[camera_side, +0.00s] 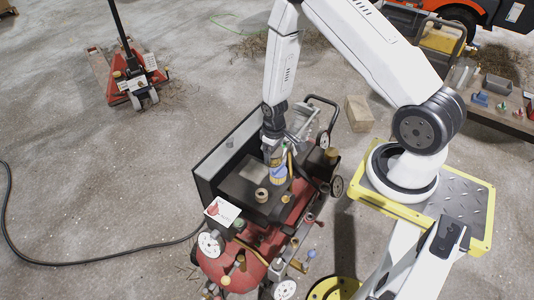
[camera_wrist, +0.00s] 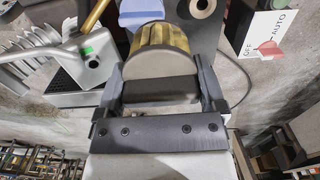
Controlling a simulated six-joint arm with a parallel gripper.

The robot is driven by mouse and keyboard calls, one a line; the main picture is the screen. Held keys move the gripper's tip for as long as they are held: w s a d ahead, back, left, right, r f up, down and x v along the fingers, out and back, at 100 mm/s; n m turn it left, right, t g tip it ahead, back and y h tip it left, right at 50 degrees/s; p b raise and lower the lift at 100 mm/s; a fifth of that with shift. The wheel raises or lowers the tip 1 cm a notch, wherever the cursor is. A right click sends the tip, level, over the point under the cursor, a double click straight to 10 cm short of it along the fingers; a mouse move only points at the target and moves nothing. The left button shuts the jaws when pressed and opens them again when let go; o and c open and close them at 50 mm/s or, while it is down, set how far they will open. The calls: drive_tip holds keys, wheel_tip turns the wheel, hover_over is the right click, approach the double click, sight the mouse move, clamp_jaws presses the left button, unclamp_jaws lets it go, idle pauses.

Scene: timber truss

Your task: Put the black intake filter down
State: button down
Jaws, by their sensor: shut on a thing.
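My gripper (camera_side: 273,152) points down over the dark flat top (camera_side: 240,188) of the red compressor. In the wrist view, the fingers of my gripper (camera_wrist: 163,88) are closed on the black intake filter (camera_wrist: 160,91), whose dark body spans the gap between them. A pale round face and a yellow-brown ribbed band (camera_wrist: 162,40) show just beyond it. In the side view, a yellowish cylinder (camera_side: 278,170) shows right below the fingers; the black part is hard to make out there. I cannot tell whether the filter touches anything below.
A tan ring (camera_side: 262,195) stands on the dark top, left of and nearer than my gripper. A white card with a red mark (camera_side: 222,211) is at the left corner. Hoses, handles and gauges crowd the machine's right and near sides. A cardboard box (camera_side: 359,113) lies behind.

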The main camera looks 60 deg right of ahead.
drive_tip(key=shift+w+d+f, duration=0.4)
drive_tip(key=shift+w+f, duration=0.95)
drive_tip(key=shift+w, duration=0.4)
drive_tip(key=shift+w+d+f, duration=0.35)
drive_tip(key=shift+w+f, duration=1.05)
drive_tip(key=shift+w, duration=0.3)
drive_tip(key=shift+w+d+f, duration=0.4)
drive_tip(key=shift+w+f, duration=0.95)
drive_tip(key=shift+w, duration=0.4)
drive_tip(key=shift+f, duration=0.1)
drive_tip(key=shift+w+f, duration=0.15)
drive_tip(key=shift+w, duration=0.05)
drive_tip(key=shift+f, duration=1.5)
drive_tip(key=shift+f, duration=0.15)
unclamp_jaws()
